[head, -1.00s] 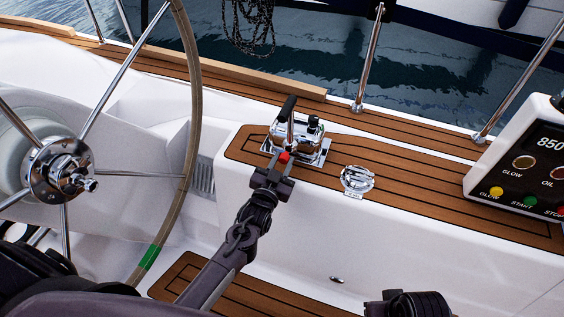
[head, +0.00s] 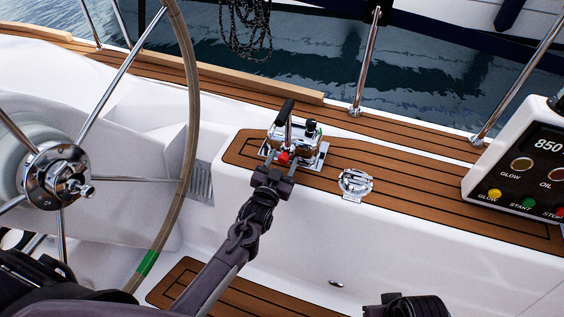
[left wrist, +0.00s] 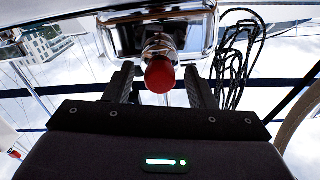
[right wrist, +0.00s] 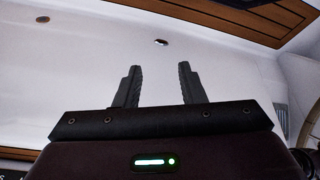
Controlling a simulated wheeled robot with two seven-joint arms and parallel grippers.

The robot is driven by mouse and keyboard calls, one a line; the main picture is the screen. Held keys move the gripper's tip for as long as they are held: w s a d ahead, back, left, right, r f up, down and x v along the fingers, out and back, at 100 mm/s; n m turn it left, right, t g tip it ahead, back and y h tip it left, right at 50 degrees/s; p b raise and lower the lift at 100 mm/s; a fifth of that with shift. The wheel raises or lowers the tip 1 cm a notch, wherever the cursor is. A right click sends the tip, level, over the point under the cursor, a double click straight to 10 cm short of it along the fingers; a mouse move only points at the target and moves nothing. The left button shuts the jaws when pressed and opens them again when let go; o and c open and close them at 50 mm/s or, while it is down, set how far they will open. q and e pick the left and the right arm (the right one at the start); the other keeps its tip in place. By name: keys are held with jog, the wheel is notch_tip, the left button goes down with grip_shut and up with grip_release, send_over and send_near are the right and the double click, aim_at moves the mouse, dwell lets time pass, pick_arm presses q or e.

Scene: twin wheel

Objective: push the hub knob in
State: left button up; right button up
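The hub knob is a red round knob (head: 283,157) on the near face of a chrome lever control box (head: 308,139) with a black-handled lever (head: 287,107). In the left wrist view the red knob (left wrist: 160,75) sits between the fingers of my left gripper (left wrist: 160,88), on a short chrome stem. Gaps show on both sides, so the left gripper is open around it and not gripping. In the head view my left gripper (head: 277,168) is right at the knob and partly covers it. My right gripper (right wrist: 158,82) is open and empty, facing a white wall.
A large steering wheel (head: 190,110) with a chrome hub (head: 57,176) stands at the left. A round chrome fitting (head: 355,183) lies on the teak seat (head: 430,206) right of the box. An engine panel (head: 530,160) stands at the far right.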

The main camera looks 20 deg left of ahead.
pick_arm(q)
jog(key=shift+s, duration=0.1)
jog(key=s+p, duration=0.1)
jog(key=s, duration=0.6)
jog(key=shift+s+a, duration=0.15)
jog(key=shift+s, duration=0.2)
pick_arm(e)
jog(key=shift+s+d+r+g+h, duration=0.15)
jog(key=shift+s+d+g, duration=0.1)
jog(key=shift+d, duration=0.2)
jog(key=shift+s+d+g+h, duration=0.15)
jog(key=shift+d+g, duration=0.1)
jog(key=shift+d, duration=0.15)
jog(key=shift+a, duration=0.15)
